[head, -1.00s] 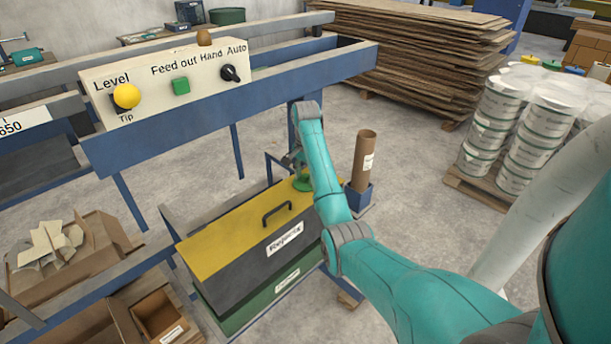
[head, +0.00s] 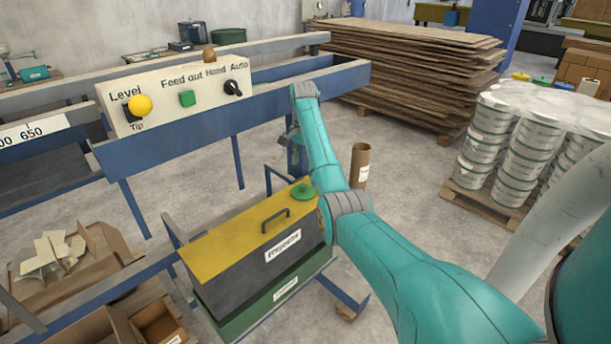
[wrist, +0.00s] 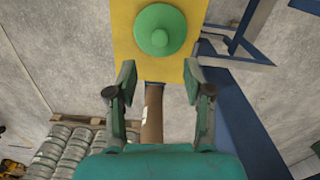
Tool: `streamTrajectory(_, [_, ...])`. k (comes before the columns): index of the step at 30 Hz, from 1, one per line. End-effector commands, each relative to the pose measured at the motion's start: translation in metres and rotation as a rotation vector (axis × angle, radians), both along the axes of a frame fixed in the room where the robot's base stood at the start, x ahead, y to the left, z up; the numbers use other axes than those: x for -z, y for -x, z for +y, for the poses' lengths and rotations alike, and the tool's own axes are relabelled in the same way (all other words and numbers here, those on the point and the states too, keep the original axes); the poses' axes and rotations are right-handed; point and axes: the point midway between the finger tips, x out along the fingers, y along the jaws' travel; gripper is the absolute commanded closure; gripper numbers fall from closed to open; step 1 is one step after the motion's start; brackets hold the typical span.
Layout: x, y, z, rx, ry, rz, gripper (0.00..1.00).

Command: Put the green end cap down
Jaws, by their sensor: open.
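The green end cap (head: 304,192) lies on the yellow lid (head: 235,240) of the dark box, near the lid's right end. In the wrist view the round cap (wrist: 160,30) sits on the yellow surface (wrist: 124,42), beyond the fingertips. My gripper (wrist: 159,80) is open, its two fingers spread wide with nothing held between them. In the head view my gripper (head: 292,150) is above the cap and apart from it, partly hidden by my arm.
A brown cardboard tube (head: 360,166) stands upright just right of the box. A blue frame beam (head: 240,115) with a control panel (head: 180,92) runs behind the box. White buckets (head: 500,150) stand on a pallet at right.

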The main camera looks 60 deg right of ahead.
Motion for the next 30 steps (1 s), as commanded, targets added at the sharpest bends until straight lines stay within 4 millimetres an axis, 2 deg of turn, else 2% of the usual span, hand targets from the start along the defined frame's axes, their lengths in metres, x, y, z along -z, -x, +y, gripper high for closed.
streamTrajectory(1, [-0.007, -0.003, -0.002, -0.001, 0.001, -0.001, 0.49])
streamTrajectory(7, [-0.02, -0.007, -0.004, -0.004, 0.0, 0.0, 0.49])
streamTrajectory(30, [-0.022, -0.008, -0.005, -0.004, 0.0, 0.0, 0.49])
